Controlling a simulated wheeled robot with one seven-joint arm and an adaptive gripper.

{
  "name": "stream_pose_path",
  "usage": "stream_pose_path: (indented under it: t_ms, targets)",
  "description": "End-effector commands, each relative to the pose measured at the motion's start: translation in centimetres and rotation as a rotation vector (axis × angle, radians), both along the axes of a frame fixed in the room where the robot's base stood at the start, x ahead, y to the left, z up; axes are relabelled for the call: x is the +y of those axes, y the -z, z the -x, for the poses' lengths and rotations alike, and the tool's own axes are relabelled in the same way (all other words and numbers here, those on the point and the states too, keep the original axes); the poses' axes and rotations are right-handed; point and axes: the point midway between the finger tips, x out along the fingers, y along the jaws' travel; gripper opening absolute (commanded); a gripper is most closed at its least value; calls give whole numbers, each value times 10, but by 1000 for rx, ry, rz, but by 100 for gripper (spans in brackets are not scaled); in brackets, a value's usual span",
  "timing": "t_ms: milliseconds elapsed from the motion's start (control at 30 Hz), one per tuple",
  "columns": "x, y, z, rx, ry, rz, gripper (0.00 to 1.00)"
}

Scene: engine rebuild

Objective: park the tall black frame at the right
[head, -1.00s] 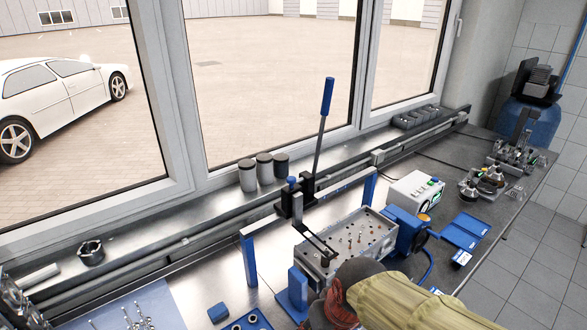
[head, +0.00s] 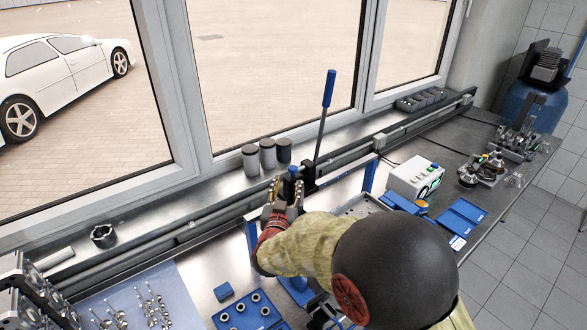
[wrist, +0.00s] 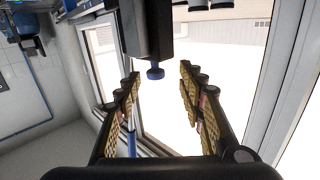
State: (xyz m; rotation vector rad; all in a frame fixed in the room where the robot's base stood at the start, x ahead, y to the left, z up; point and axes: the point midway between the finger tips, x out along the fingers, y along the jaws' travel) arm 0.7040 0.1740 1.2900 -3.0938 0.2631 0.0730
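The tall black frame (head: 309,176) stands on a grey crossbar (head: 350,172) between two blue posts, with a long blue-gripped lever (head: 329,90) rising from it and a blue knob (head: 293,172) at its side. Its lower part is hidden behind my arm. My gripper (head: 286,189) is just in front of the knob. In the wrist view, my gripper (wrist: 160,75) has its padded fingers apart, with the blue knob (wrist: 155,74) between or just beyond the tips and the black frame (wrist: 147,25) above. I cannot tell any contact; a gap shows beside the knob.
The right blue post (head: 370,173) marks the bar's far end. The cylinder head (head: 362,205) below is mostly hidden by my arm. A white box (head: 414,180) and blue trays (head: 461,221) lie to the right. Dark-topped canisters (head: 267,155) stand on the sill behind.

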Motion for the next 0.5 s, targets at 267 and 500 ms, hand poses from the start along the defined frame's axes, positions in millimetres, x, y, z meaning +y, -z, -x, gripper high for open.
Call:
stream_pose_path:
  t_ms: [267, 500]
  targets:
    - [-10, -14, -13, -45, 26, 40, 40]
    - [-18, -13, -49, -44, 27, 40, 40]
